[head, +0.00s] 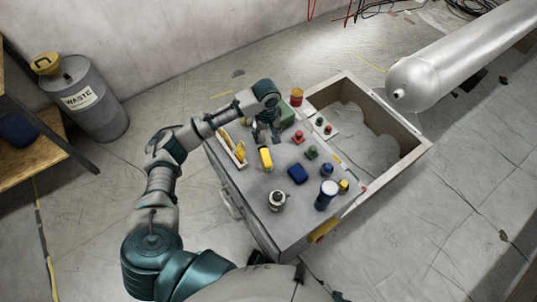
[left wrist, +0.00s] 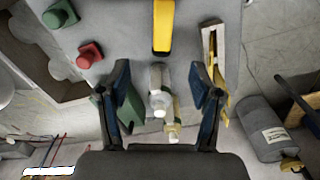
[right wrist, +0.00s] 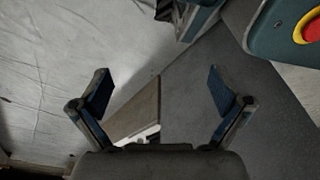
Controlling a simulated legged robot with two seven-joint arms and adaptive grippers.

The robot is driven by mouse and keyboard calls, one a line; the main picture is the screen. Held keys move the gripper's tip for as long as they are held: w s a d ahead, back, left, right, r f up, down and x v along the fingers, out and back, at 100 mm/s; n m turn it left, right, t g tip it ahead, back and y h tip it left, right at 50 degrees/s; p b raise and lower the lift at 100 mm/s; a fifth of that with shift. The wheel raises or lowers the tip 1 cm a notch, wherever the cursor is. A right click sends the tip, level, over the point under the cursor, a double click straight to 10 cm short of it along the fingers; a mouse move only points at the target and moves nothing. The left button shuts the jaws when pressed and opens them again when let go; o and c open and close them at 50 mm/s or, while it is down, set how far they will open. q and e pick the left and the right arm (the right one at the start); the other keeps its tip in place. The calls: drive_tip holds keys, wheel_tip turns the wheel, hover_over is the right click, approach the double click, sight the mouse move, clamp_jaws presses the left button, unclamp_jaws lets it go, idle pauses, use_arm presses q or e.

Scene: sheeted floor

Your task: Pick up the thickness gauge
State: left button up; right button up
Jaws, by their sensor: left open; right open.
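A yellow handheld piece with a dark end (head: 266,158) lies on the grey top of the cart (head: 240,192); it looks most like the thickness gauge, but I cannot be sure. It also shows at the top of the left wrist view (left wrist: 163,27), ahead of the fingers. My left gripper (head: 266,137) is open above the far part of the top, just beyond the yellow piece. In the left wrist view, a pale bottle-like thing (left wrist: 158,92) shows between its open fingers. My right gripper (right wrist: 158,80) is open and empty, and out of the head view.
A green box (head: 288,115) and a narrow tray with yellow things (head: 238,152) flank the left gripper. A blue piece (head: 298,174), a white-capped blue can (head: 327,196) and a bottle (head: 277,201) stand nearer. An open bin (head: 408,160) adjoins the top; a waste drum (head: 90,98) stands left.

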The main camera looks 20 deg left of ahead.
use_arm(q)
drive_tip(key=b, duration=0.2)
approach(266, 156)
drive_tip(key=f, duration=0.5)
drive_tip(key=shift+d, duration=0.35)
drive_tip(key=shift+s+f, duration=0.1)
drive_tip(key=shift+f, duration=0.4)
drive_tip(key=f, duration=0.3)
drive_tip(key=f+b, duration=0.1)
drive_tip(key=f, duration=0.1)
drive_tip(key=shift+a, duration=0.4)
drive_tip(key=shift+r, duration=0.1)
use_arm(e)
drive_tip(key=w+r, duration=0.4)
drive_tip(key=r, duration=0.4)
drive_tip(key=shift+a, duration=0.3)
use_arm(q)
clamp_jaws()
use_arm(e)
drive_tip(key=shift+f, duration=0.1)
